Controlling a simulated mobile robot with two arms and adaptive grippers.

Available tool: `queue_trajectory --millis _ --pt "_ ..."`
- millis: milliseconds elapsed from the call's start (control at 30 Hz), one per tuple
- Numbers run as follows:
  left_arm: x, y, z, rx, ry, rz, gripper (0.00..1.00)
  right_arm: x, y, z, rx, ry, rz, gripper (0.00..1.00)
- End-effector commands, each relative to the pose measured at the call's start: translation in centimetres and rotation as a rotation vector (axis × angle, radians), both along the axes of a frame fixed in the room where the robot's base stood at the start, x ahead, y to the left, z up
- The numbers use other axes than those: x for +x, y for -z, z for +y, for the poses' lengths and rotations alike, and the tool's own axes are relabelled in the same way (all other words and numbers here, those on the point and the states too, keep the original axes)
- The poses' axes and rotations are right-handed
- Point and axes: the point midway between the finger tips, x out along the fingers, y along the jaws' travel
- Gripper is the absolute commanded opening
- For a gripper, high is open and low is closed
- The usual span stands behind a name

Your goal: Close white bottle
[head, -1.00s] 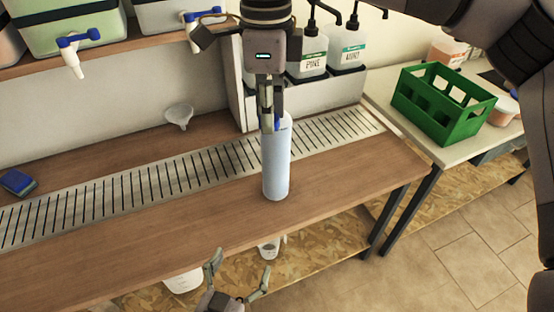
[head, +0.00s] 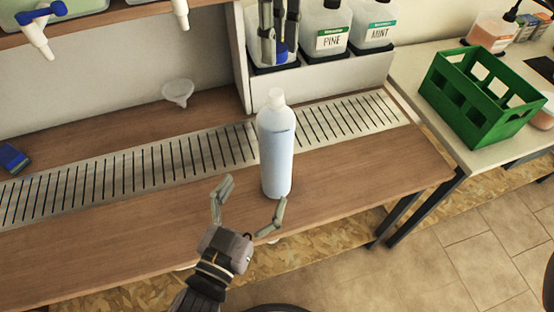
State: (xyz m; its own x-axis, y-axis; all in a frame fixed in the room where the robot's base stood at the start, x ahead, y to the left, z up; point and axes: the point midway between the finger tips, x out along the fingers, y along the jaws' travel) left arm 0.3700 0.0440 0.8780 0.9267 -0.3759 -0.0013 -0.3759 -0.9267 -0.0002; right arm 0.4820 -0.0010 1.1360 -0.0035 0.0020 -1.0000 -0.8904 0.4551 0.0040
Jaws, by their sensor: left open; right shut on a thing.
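The white bottle (head: 276,155) stands upright on the wooden bench, at the front edge of the slotted metal strip. Its narrow white neck (head: 276,98) is bare at the top. My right gripper (head: 280,48) is high above the bottle, near the top of the picture, shut on a small blue cap (head: 281,54) that its fingers partly hide. My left gripper (head: 249,200) is open at the front of the bench. Its fingers are spread just left of and in front of the bottle's lower part. I cannot tell whether the right-hand finger touches the bottle.
Dispenser bottles labelled PINE (head: 325,38) and MINT (head: 373,27) stand in a white rack behind the bottle. A white funnel (head: 178,92) and a blue sponge (head: 12,157) lie to the left. A green crate (head: 480,98) stands on the right table. The bench's left front is clear.

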Motion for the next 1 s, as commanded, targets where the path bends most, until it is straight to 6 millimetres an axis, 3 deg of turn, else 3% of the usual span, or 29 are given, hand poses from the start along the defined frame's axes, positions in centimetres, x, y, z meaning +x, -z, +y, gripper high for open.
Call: queue_trajectory --millis 600,800,1000 --pt "8.7 0.0 -3.6 0.001 0.001 -0.003 0.84 0.0 0.0 0.0 0.0 -0.001 0.0 0.19" --pt "10.3 0.0 -4.2 0.001 0.001 0.0 0.84 0.0 0.0 0.0 0.0 -0.001 0.0 0.19" --pt "10.7 0.1 -4.4 0.001 0.001 0.002 0.84 0.0 0.0 0.0 0.0 -0.001 0.0 0.19"
